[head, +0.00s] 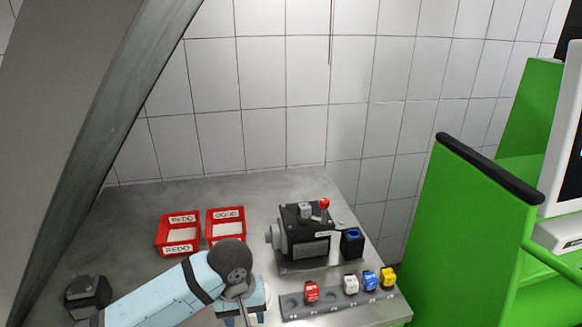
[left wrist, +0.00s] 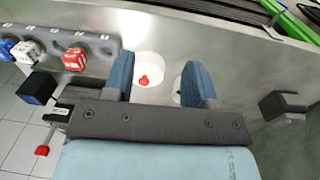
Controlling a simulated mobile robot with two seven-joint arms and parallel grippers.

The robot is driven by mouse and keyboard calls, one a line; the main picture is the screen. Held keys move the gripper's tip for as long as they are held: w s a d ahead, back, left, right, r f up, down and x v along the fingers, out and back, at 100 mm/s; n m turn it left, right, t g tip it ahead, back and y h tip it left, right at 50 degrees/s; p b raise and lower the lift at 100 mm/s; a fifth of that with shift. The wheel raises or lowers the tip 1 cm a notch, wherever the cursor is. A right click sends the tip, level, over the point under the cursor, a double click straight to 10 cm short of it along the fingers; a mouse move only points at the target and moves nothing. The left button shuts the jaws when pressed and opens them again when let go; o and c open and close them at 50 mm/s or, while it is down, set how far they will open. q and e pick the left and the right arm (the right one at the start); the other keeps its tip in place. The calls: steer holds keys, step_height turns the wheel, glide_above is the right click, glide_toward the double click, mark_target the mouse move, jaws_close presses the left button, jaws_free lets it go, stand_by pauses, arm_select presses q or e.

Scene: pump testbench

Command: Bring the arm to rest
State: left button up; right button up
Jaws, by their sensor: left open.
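My left arm (head: 165,297) is light blue and reaches in from the lower left in the head view, over the metal table. Its left gripper (head: 245,303) is partly hidden behind its dark wrist joint. In the left wrist view the two blue fingers of the left gripper (left wrist: 160,78) stand apart with nothing held between them. Beyond them on the table is a white round spot with a small red piece (left wrist: 143,81). My right gripper is in neither view.
A dark pump unit (head: 305,237) with a red-knobbed lever stands behind the gripper. A grey rack (head: 330,304) holds red, white, blue and yellow blocks. Red labelled trays (head: 178,234) (head: 226,224) sit at the back. A dark block (head: 88,296) is at left; a green frame (head: 465,235) at right.

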arm_select(q)
steer(key=s+d+f+m+t+h, duration=0.25)
steer(key=s+f+t+h, duration=0.2)
steer(key=f, duration=0.65)
steer(key=s+a+f+m+t+y, duration=0.2)
steer(key=s+a+f+t, duration=0.4)
steer(key=s+a, duration=0.6)
steer(key=shift+a+f, duration=0.5)
steer(key=shift+f, duration=0.45)
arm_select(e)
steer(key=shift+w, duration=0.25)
